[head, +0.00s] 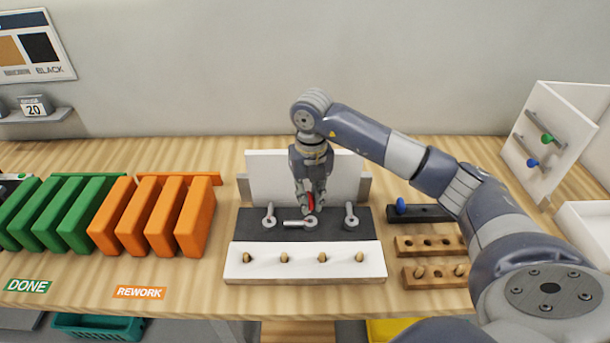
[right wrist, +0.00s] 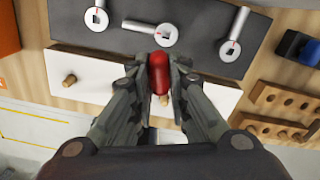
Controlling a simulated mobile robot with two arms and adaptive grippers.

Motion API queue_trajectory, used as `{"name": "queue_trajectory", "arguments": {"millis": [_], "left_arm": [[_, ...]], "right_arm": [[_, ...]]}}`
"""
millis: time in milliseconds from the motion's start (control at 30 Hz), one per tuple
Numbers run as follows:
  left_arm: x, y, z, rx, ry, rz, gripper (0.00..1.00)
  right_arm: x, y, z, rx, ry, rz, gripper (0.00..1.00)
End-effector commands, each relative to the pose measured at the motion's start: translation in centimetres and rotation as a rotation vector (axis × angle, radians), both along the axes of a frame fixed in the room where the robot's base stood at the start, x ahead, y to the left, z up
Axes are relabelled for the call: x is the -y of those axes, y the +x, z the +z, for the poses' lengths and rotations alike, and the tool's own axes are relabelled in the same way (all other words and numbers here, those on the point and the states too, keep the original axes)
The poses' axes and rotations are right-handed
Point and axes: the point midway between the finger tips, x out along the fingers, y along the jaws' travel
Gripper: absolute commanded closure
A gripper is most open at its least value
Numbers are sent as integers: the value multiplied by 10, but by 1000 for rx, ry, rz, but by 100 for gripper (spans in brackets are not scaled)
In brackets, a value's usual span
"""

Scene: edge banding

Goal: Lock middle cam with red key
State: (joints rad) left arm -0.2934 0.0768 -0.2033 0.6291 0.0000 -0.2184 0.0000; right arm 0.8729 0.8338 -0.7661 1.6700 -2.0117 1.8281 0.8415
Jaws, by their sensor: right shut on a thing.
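My right gripper (head: 312,204) is shut on the red key (head: 311,201), upright over the dark plate (head: 250,228). The red key also shows between the fingers in the right wrist view (right wrist: 159,72). The middle cam (head: 300,223) lies right by the gripper, its handle pointing left; its round head (right wrist: 165,36) shows just beyond the key in the right wrist view. I cannot tell whether the key touches or sits in it. The left cam (head: 269,216) and right cam (head: 351,217) have handles pointing away to the back. My left gripper is out of view.
A white board with several wooden pegs (head: 305,268) lies in front of the plate. A blue key (head: 401,205) stands in a dark block at right, above wooden peg racks (head: 430,245). Orange panels (head: 195,222) and green panels (head: 75,225) stand at left.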

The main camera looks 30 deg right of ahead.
Motion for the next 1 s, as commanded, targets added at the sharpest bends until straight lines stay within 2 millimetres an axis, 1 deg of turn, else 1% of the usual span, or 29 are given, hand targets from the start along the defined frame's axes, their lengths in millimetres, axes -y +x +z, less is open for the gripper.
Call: {"name": "queue_trajectory", "arguments": {"millis": [33,133,200,300,500,633,767,1000], "left_arm": [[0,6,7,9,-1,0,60],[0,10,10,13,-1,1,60],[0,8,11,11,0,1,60],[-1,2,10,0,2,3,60],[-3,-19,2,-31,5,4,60],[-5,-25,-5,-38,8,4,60],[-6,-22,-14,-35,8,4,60],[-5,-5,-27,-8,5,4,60]], "right_arm": [[4,1,3,-5,1,-78,100],[10,3,3,-10,0,-203,100],[13,4,3,-11,-1,-258,100],[14,5,2,-11,-2,-296,100],[15,5,-7,-11,-2,-301,100],[15,4,-17,-12,-1,-300,100],[15,4,-29,-12,-1,-300,100],[15,5,-50,-11,-3,-299,100]]}}
